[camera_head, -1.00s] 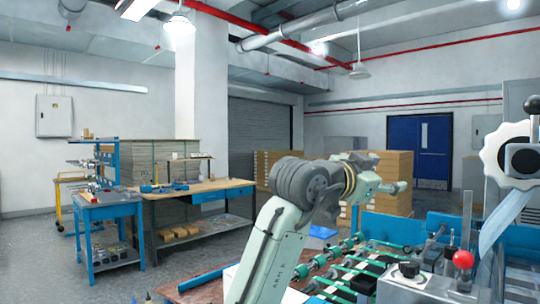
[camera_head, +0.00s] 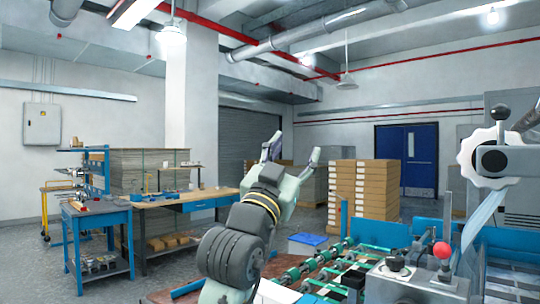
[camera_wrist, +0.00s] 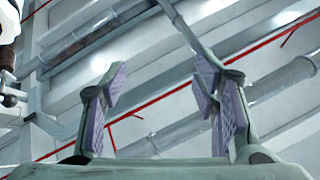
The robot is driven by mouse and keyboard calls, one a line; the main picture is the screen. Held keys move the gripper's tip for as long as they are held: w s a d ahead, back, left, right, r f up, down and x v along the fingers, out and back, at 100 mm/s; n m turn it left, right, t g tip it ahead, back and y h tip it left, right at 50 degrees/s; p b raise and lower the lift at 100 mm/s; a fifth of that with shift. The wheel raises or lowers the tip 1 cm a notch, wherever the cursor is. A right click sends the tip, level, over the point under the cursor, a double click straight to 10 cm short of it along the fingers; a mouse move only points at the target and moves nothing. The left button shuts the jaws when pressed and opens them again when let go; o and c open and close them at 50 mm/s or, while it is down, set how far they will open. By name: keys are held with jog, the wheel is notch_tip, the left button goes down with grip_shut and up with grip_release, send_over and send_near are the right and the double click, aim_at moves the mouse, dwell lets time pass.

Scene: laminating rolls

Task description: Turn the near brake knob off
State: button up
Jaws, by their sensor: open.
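A large white scalloped knob (camera_head: 484,157) with a black centre is at the right of the head view, on the machine. It looks most like a brake knob, but I see no label and cannot tell its setting. A second such knob is not clearly visible. My gripper (camera_head: 291,153) is left of it, well apart, pointing up with its fingers spread and empty. In the wrist view my gripper (camera_wrist: 162,85) is open with purple pads. Part of a white scalloped shape (camera_wrist: 8,22) shows at that view's upper left edge.
A grey control box (camera_head: 410,288) with a black knob (camera_head: 396,264) and a red ball lever (camera_head: 442,250) stands below the white knob. Green rollers (camera_head: 330,268) lie right of my arm. Stacked cartons (camera_head: 362,190) and a workbench (camera_head: 190,200) stand behind.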

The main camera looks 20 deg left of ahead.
jog(key=shift+s+a+n+t+y, duration=0.25)
jog(key=shift+s+a+y, duration=0.2)
jog(key=shift+s, duration=0.25)
jog(key=shift+s+a+n+t+y, duration=0.15)
jog(key=shift+s+a+n+y, duration=0.2)
jog(key=shift+s+a+y, duration=0.25)
jog(key=shift+s+a+n+t+y, duration=0.2)
jog(key=shift+s+a+n+y, duration=0.15)
jog(key=shift+s, duration=0.45)
